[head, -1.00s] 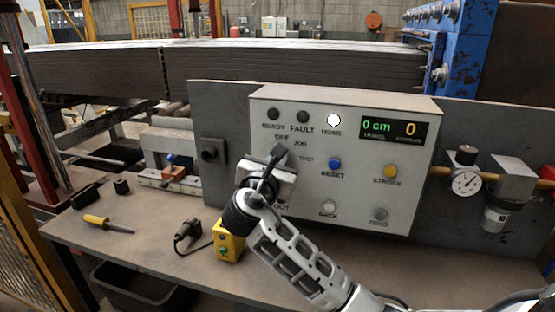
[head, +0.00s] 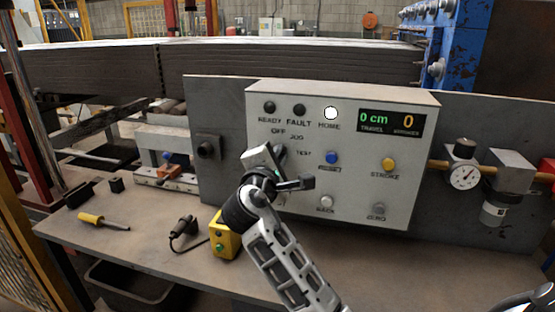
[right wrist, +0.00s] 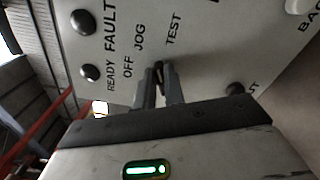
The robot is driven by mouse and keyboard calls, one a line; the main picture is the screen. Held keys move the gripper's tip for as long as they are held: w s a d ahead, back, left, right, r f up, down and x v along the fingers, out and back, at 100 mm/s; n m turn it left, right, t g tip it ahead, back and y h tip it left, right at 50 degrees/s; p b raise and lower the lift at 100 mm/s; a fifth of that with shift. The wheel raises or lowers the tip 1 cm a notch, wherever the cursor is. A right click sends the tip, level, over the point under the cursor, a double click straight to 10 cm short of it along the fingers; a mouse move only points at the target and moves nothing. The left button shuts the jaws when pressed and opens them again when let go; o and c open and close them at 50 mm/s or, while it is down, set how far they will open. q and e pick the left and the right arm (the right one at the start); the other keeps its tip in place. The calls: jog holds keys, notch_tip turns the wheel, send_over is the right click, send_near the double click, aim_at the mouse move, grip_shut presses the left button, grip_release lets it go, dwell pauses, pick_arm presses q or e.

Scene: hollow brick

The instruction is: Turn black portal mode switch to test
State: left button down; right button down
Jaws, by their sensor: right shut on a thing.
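The grey control box (head: 340,170) has a black mode switch (head: 281,151) at its left, under the labels OFF, JOG and TEST. My right gripper (head: 279,161) is in front of the switch and hides most of it in the head view. In the right wrist view, the two fingers of my right gripper (right wrist: 159,90) are closed on the black switch (right wrist: 158,70). The TEST label (right wrist: 173,28) shows above it, to the right of JOG. The switch's exact pointing direction is hard to tell. My left gripper is not in view.
A blue button (head: 331,158), a yellow STROKE button (head: 389,164) and a lit HOME lamp (head: 330,113) are on the box. A yellow pendant box (head: 224,238) and a yellow-handled screwdriver (head: 92,218) lie on the bench (head: 150,255). A gauge (head: 463,177) stands at right.

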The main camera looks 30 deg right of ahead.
pick_arm(q)
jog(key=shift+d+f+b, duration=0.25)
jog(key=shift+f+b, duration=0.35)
jog(key=shift+b, duration=0.6)
pick_arm(e)
jog(key=shift+f+m, duration=0.2)
jog(key=shift+m, duration=1)
jog(key=shift+f+m, duration=0.2)
jog(key=shift+m, duration=1)
jog(key=c, duration=1.5)
grip_release()
jog(key=shift+s+r, duration=0.1)
